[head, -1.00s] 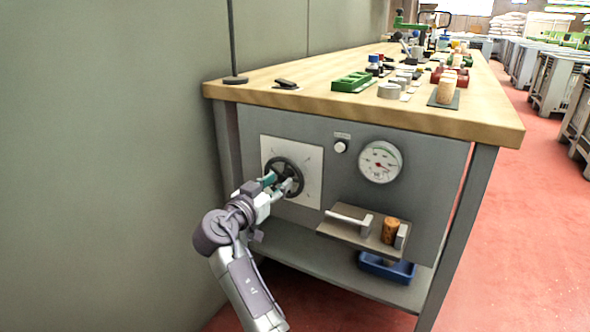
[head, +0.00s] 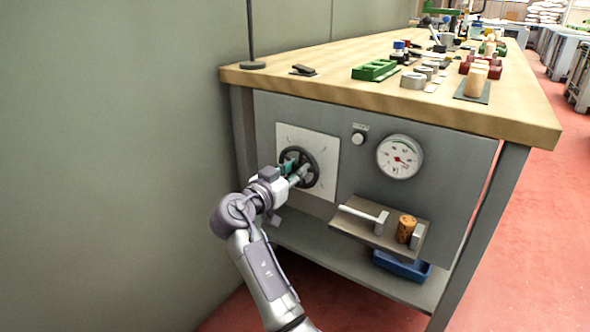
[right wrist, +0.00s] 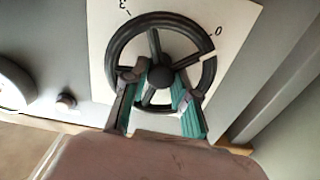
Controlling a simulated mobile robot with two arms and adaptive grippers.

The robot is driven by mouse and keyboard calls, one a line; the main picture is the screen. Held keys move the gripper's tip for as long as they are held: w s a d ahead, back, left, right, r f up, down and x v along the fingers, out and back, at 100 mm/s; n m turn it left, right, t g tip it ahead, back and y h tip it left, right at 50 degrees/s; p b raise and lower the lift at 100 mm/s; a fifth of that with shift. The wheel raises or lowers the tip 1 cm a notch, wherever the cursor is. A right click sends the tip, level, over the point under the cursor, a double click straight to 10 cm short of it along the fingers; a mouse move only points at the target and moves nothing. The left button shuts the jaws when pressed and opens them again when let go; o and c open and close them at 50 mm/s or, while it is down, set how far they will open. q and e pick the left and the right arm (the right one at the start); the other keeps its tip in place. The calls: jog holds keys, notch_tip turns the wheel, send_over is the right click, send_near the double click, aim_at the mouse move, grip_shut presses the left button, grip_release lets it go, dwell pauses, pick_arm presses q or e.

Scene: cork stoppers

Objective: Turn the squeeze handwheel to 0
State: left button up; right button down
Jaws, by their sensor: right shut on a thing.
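The black handwheel (head: 312,157) sits on a white square plate (head: 325,185) on the grey front panel under the bench top. My right gripper (head: 296,170) reaches it from the lower left and is shut on it. In the right wrist view the handwheel (right wrist: 154,22) faces me, and the fingers of my right gripper (right wrist: 160,88) lie either side of its hub and lower spoke. A white mark (right wrist: 207,57) on the rim is close to the printed 0 (right wrist: 219,36), slightly below it. A 3 (right wrist: 123,4) shows at the upper left. My left gripper is out of view.
A round gauge (head: 400,157) and a small knob (head: 358,139) are right of the plate. Below them a ledge (head: 385,240) carries a cork (head: 405,229) between metal blocks. A blue bin (head: 402,266) is on the lower shelf. A green wall stands close at left.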

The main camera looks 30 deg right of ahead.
jog(key=shift+r+n, duration=0.1)
jog(key=shift+n, duration=0.2)
jog(key=c, duration=1.2)
grip_release()
jog(key=v, duration=0.7)
jog(key=shift+s+a, duration=0.1)
jog(key=shift+a, duration=0.15)
